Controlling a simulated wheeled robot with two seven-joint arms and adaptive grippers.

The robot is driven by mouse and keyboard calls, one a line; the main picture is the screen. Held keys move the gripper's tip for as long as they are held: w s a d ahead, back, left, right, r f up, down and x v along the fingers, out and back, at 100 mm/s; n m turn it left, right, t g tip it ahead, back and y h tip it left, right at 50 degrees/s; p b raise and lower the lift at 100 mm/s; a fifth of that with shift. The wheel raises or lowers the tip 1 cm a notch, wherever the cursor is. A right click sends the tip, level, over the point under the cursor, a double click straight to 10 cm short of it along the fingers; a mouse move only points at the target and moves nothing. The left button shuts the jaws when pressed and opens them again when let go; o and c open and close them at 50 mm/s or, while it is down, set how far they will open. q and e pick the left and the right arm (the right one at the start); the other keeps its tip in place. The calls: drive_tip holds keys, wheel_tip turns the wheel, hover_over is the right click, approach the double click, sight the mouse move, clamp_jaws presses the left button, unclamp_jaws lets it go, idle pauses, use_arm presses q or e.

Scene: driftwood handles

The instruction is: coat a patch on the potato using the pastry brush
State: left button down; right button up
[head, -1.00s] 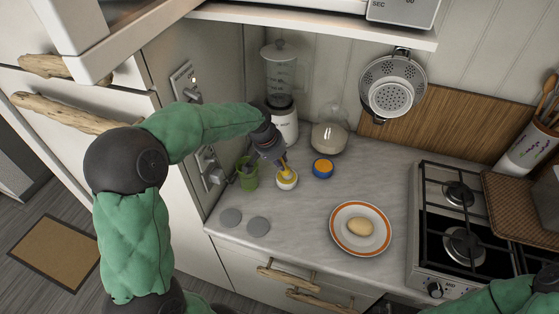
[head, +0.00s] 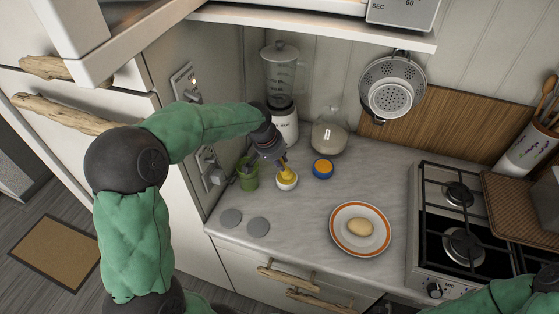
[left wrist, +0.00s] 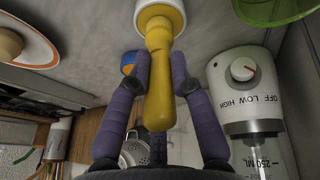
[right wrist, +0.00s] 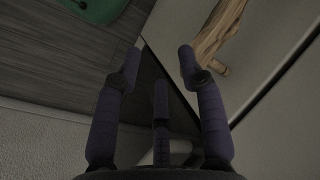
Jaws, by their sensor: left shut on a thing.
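The yellow pastry brush (head: 287,174) stands tilted with its lower end in a small white bowl (head: 287,184); its bristles are hidden. My left gripper (head: 281,161) is shut on the brush handle, above the bowl. In the left wrist view the yellow handle (left wrist: 158,85) lies between the fingers and runs into the white bowl (left wrist: 150,8). The potato (head: 360,227) rests on a white plate with an orange rim (head: 337,242), right of the bowl and nearer the counter's front. My right gripper (right wrist: 163,52) is open and empty, low near a cabinet front and the floor.
A green cup (head: 248,180) stands just left of the bowl, with a blender (head: 283,125) behind. A blue-and-orange round container (head: 323,168) and a glass jar (head: 329,137) are to the right. The gas stove (head: 460,215) lies beyond the plate. Counter between bowl and plate is clear.

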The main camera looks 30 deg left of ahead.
use_arm(q)
drive_tip(key=shift+r+p, duration=2.25)
drive_tip(key=shift+r, duration=1.15)
drive_tip(key=shift+f, duration=0.1)
